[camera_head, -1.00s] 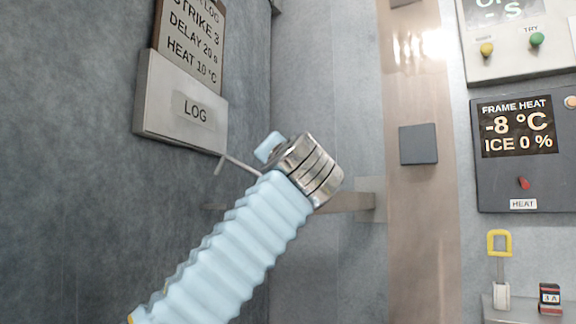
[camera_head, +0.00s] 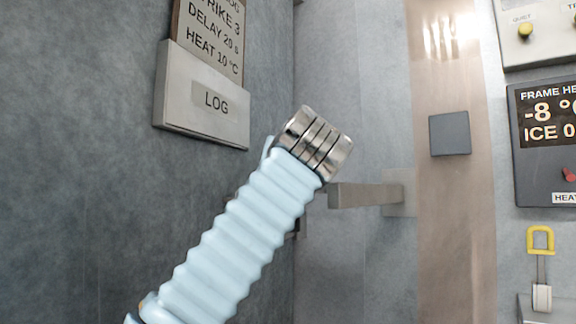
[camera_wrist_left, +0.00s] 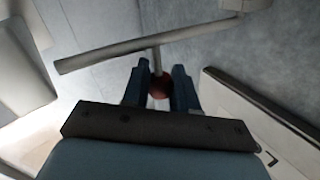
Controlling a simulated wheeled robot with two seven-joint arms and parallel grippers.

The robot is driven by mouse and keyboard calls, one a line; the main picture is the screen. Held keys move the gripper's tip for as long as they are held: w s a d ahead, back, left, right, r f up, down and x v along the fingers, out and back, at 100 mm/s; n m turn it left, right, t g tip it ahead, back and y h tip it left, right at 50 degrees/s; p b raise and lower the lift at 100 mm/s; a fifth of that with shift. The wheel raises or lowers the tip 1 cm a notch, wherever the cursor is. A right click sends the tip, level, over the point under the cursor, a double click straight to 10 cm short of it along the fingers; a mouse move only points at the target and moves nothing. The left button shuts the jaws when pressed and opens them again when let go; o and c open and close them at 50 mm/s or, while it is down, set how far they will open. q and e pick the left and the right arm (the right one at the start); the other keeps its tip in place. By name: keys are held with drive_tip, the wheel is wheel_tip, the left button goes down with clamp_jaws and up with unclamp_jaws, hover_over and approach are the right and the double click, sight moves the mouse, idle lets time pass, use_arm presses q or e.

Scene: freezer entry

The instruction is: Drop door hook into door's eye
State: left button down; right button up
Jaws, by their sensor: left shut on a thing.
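My left arm in its pale blue sleeve reaches up from the bottom left in the head view. Its metal wrist covers the gripper there. In the left wrist view my left gripper (camera_wrist_left: 159,78) is shut on a red-brown ball knob (camera_wrist_left: 160,90). A thin stem joins the knob to a long pale bar (camera_wrist_left: 130,46) that crosses the view; I take this to be the door hook. In the head view the hook is hidden behind my wrist. I cannot make out the door's eye in either view. My right gripper is not in view.
A LOG box (camera_head: 180,98) sits on the dark wall up and left of my wrist. A grey bar (camera_head: 362,195) juts from a plate just right of it. A dark square block (camera_head: 449,133), a frame-heat panel (camera_head: 540,170) and a yellow-handled tool (camera_head: 540,240) are further right.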

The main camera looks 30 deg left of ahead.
use_arm(q)
drive_tip(key=shift+f, duration=0.1)
drive_tip(key=c, duration=0.9)
unclamp_jaws()
drive_tip(key=b+v, duration=0.1)
drive_tip(key=v, duration=1.2)
drive_tip(key=shift+s+d, duration=0.25)
drive_tip(key=shift+s, duration=0.05)
